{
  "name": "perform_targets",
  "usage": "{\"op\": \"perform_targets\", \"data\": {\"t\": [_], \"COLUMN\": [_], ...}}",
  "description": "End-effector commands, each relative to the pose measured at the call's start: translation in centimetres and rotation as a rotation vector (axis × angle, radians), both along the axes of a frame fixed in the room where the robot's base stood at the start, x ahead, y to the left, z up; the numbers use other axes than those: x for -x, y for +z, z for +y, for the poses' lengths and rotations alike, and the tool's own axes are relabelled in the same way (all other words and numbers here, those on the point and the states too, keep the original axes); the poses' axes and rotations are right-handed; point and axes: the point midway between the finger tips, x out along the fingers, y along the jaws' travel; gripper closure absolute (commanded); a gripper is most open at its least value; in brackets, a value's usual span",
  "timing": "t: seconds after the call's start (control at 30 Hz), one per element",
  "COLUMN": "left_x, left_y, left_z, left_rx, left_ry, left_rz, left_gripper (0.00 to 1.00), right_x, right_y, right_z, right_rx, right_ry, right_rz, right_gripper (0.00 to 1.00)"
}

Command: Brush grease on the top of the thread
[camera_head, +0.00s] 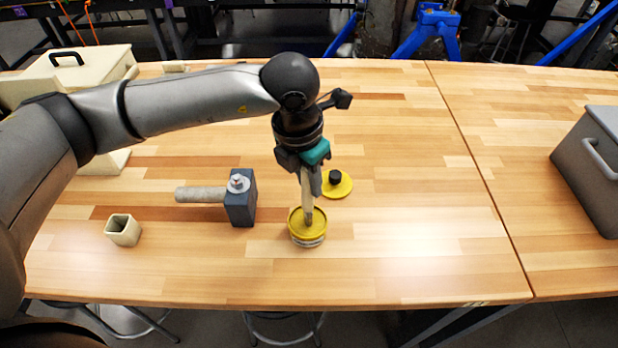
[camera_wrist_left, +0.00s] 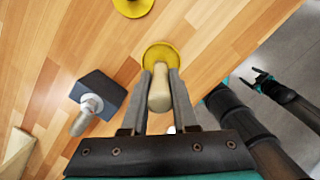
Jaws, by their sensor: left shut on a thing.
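My left gripper (camera_head: 309,180) points down and is shut on a brush with a pale handle (camera_wrist_left: 159,90). The brush's lower end is over or inside the open yellow-topped grease can (camera_head: 296,236); the gripper hides part of it, and I cannot tell whether the bristles touch grease. Left of the can stands a dark block (camera_head: 241,208) with a silver threaded bolt (camera_head: 238,183).
A yellow lid with a black knob (camera_head: 338,186) lies behind the can. A grey shaft (camera_head: 201,194) extends left from the block. A hollow beige square piece (camera_head: 122,230) lies at front left. A beige box (camera_head: 85,65) and a grey case (camera_head: 592,165) flank the table; its middle right is clear.

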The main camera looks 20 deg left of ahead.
Motion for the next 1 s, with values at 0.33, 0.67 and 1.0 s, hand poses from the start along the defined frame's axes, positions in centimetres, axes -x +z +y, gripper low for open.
{"op": "perform_targets", "data": {"t": [0.33, 0.67, 1.0], "left_x": [0.2, 0.1, 0.0], "left_y": [-0.1, 2.5, 5.3], "left_z": [0.0, 0.0, 0.0], "left_rx": [-0.002, -0.001, 0.0], "left_ry": [0.0, 0.0, 0.0], "left_rz": [0.007, 0.003, 0.001], "left_gripper": [1.0, 1.0, 1.0], "right_x": [0.0, 0.0, 0.0], "right_y": [0.1, 1.5, 3.0], "right_z": [0.0, 0.0, 0.0], "right_rx": [0.0, 0.0, 0.0], "right_ry": [0.0, 0.0, 0.0], "right_rz": [0.0, 0.0, 0.0], "right_gripper": [0.17, 0.17, 0.17]}}
